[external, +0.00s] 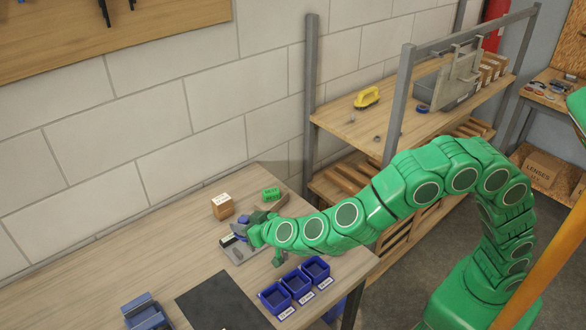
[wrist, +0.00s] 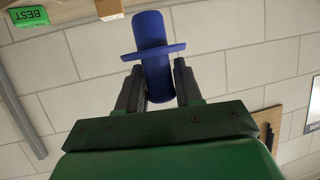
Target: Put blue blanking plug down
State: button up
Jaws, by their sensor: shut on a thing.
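The blue blanking plug (wrist: 150,50) is a cylinder with a wide flange partway along it. In the wrist view my gripper (wrist: 158,82) is shut on its body, just beyond the flange's near side, and the plug stands out past the fingertips. In the external view my gripper (external: 247,231) is over the wooden bench, above or beside a grey plate or fixture (external: 236,250). The plug is small and partly hidden there. I cannot tell whether it touches anything below.
Three blue labelled bins (external: 296,284) stand along the bench's front edge. A cardboard box (external: 222,205) and a green box (external: 271,193) stand behind my gripper. A black mat (external: 222,302) and a blue-grey object (external: 146,312) lie to the left. Bare bench (external: 150,255) is free at left.

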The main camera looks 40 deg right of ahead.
jog(key=s+d+f+m+h, duration=0.2)
jog(key=s+d+m+h, duration=0.25)
jog(key=s, duration=0.55)
jog(key=shift+h, duration=0.35)
jog(key=shift+w+a+f, duration=1.45)
jog(key=shift+a+f, duration=0.1)
jog(key=shift+f, duration=0.6)
jog(key=shift+w+a+f, duration=1.4)
jog(key=shift+a+f, duration=0.15)
jog(key=shift+f, duration=0.6)
jog(key=shift+w+a+f, duration=1.45)
jog(key=shift+a+f, duration=0.1)
jog(key=shift+f, duration=0.6)
jog(key=shift+f, duration=0.45)
jog(key=o, duration=1.1)
